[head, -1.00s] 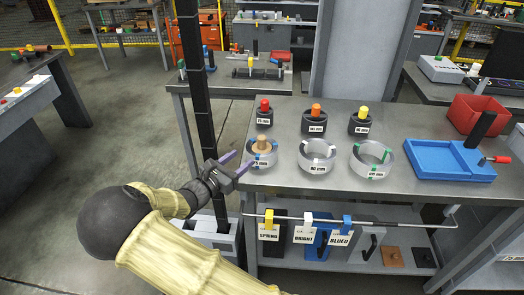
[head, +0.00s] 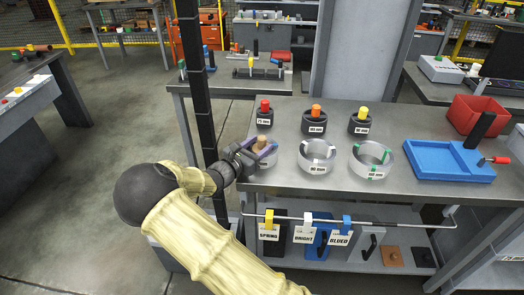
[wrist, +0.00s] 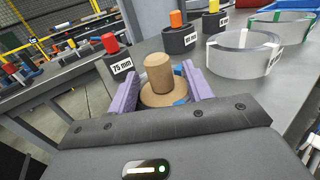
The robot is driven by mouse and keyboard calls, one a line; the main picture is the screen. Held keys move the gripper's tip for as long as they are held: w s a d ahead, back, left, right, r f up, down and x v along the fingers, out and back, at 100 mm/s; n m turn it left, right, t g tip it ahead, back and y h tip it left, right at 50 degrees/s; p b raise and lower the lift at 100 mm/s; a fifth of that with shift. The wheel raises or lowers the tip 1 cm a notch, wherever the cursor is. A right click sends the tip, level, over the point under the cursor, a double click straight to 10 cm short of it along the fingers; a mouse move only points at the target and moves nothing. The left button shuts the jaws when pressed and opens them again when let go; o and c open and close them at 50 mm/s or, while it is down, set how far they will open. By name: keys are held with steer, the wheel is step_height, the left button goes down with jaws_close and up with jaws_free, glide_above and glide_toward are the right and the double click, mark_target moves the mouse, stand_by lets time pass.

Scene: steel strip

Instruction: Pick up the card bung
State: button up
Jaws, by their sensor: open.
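The card bung (wrist: 159,75) is a tan cardboard piece with a round knob on a wider disc. It sits in the leftmost steel strip coil on the bench, and its knob shows in the head view (head: 262,141). My gripper (wrist: 158,88) is open, with its purple fingers on either side of the bung's knob. In the head view my gripper (head: 260,149) reaches over that coil from the left. In the wrist view a gap shows between each finger and the knob. The coil is mostly hidden behind the gripper.
Two more coils, the middle one (head: 317,157) and the right one (head: 371,160), stand to the right. Black holders with red (head: 265,107), orange (head: 315,112) and yellow (head: 361,114) tops stand behind. A blue tray (head: 448,162) and red bin (head: 479,113) lie further right.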

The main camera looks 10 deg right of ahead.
steer(key=shift+x, duration=1)
steer(key=c, duration=1)
step_height(320, 180, up, 10)
